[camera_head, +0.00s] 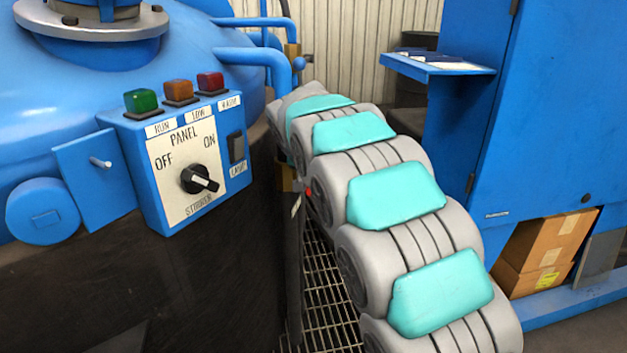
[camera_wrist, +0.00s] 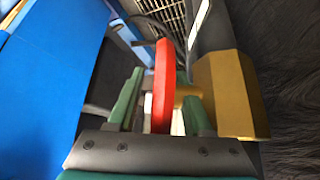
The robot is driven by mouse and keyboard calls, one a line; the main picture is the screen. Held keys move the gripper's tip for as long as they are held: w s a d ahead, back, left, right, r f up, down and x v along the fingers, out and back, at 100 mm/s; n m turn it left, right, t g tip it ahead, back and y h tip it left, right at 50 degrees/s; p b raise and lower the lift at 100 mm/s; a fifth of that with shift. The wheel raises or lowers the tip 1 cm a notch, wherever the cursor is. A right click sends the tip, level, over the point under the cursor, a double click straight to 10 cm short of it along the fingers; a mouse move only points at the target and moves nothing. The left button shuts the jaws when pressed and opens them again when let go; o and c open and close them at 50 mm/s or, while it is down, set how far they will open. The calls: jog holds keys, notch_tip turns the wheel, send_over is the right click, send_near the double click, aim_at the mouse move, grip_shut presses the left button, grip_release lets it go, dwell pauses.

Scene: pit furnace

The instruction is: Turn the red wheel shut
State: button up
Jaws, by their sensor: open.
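The red wheel (camera_wrist: 163,85) is seen nearly edge-on in the wrist view, upright between the two green fingers of my gripper (camera_wrist: 161,92). My gripper is open, with one finger on each side of the wheel. I cannot tell whether either finger touches it. A brass valve body (camera_wrist: 228,92) sits just to the right of the wheel, joined to it by a short brass stem. In the head view only a small red spot of the wheel (camera_head: 308,191) shows beside my arm. My gripper is hidden behind my arm there.
A blue panel box (camera_head: 183,165) with a knob and green, orange and red lamps is mounted on the furnace (camera_head: 80,290) at the left. A blue cabinet (camera_head: 550,100) with a shelf (camera_head: 440,66) stands at the right, cardboard boxes (camera_head: 540,250) low in it. Floor grating (camera_head: 330,300) lies between.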

jog(key=b+v, duration=0.1)
jog(key=v, duration=0.6)
jog(key=shift+s+r, duration=0.15)
